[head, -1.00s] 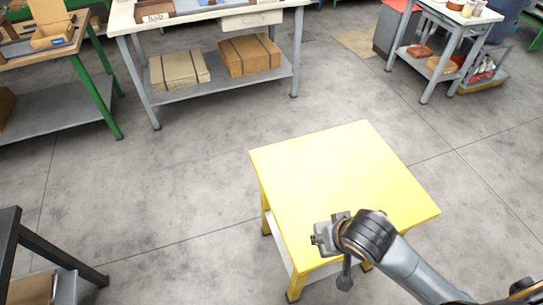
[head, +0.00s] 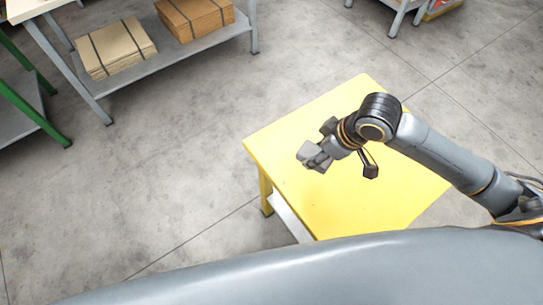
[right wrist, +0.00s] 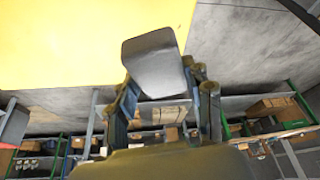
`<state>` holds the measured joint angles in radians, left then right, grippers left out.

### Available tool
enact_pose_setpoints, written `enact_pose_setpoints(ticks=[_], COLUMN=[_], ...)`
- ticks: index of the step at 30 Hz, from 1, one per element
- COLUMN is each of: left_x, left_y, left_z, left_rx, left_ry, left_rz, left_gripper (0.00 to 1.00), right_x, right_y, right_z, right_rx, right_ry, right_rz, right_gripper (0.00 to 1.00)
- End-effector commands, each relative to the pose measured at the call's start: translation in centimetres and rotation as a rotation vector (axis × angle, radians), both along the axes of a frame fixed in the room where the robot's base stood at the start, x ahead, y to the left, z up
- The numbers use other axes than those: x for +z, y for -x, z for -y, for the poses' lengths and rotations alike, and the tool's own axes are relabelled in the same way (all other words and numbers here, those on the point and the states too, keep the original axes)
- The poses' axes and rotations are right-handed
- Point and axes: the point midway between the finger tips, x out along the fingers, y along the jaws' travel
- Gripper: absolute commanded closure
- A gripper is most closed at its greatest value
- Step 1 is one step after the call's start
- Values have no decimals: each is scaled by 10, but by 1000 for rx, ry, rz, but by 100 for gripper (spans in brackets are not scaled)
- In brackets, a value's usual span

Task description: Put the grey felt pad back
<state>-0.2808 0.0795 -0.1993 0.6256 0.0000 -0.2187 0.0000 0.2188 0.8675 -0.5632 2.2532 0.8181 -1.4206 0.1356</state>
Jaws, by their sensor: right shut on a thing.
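The grey felt pad (right wrist: 155,65) is a small grey block-like piece with a lighter end face in the right wrist view. It also shows at the tip of my right gripper in the head view (head: 307,151). My right gripper (head: 318,158) is shut on it, with one finger on each side of the pad in the right wrist view (right wrist: 158,84). In the head view the gripper and pad are over the left part of the yellow table (head: 366,212). The exact height above the top is hard to tell. My left gripper is not in view.
The yellow tabletop shows no other objects. A grey workbench's lower shelf (head: 178,65) at the back left holds a pale bundle (head: 115,46) and a brown strapped box (head: 196,16). A green-legged bench (head: 40,118) stands at the left. Open concrete floor lies between.

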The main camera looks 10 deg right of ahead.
Motion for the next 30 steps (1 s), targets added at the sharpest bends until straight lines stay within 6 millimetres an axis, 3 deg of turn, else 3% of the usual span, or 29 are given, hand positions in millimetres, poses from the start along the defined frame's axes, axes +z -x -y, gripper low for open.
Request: enact_pose_setpoints(ticks=[5,10,14,19,23,30], left_x=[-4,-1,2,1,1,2], left_y=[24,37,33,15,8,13], left_z=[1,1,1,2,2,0], left_rx=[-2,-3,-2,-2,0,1], left_ry=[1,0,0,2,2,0], left_rz=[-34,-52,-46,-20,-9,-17], left_gripper=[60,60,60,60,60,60], right_x=[-6,-23,-38,-72,-87,-108], right_y=[-18,-51,-76,-97,-108,-115], right_z=[-10,-35,-55,-70,-77,-83], right_rx=[44,43,43,42,41,42], right_ry=[-10,-12,-10,-8,-7,-5], right_rz=[3,2,2,-1,0,-2], right_gripper=[79,79,79,79,79,79])
